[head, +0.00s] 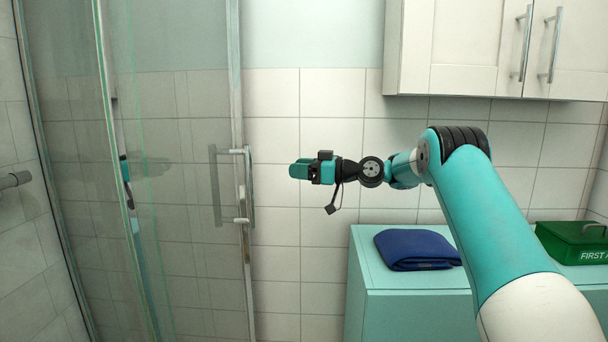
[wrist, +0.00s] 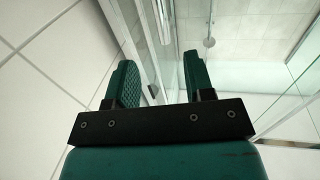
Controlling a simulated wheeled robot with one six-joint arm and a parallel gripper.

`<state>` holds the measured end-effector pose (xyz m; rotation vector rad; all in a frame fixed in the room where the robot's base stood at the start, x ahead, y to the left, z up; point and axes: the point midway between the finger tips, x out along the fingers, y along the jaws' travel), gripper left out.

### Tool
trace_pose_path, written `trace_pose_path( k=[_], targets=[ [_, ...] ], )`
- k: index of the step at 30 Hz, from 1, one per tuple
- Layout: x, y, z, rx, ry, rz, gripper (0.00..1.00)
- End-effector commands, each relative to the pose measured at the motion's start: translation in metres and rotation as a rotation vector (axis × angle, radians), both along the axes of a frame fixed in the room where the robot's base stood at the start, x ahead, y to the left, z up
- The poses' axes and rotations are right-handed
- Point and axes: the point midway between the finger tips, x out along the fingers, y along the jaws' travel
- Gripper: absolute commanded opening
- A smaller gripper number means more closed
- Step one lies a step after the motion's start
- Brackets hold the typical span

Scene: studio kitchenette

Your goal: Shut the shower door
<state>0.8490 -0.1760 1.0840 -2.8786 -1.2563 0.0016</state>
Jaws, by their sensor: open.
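The shower door (head: 185,130) is a clear glass panel at the left of the head view. Its metal-framed right edge carries an upright bar handle (head: 249,180). My gripper (head: 293,171) points left, a short way right of the handle and apart from it in the picture. In the wrist view the two green fingers (wrist: 158,72) stand apart with nothing gripped between them. Glass panels (wrist: 285,85) and metal rails show beyond and to the right of the fingers. I cannot tell from these views how wide the door stands open.
A teal cabinet (head: 400,307) on the right bears a folded blue cloth (head: 415,249) and a green first aid box (head: 572,242). A white wall cupboard (head: 470,50) hangs above. Another glass edge (head: 122,180) stands at the left. Tiled wall lies behind my gripper.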

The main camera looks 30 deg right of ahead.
Motion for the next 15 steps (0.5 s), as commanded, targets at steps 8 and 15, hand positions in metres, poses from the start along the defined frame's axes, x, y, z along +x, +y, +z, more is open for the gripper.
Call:
trace_pose_path(
  k=[8,15],
  targets=[
    [-0.0080,-0.0083,0.0001,-0.001,-0.001,0.000,0.48],
    [-0.0080,-0.0045,0.0013,-0.003,0.006,0.004,0.28]
  ],
)
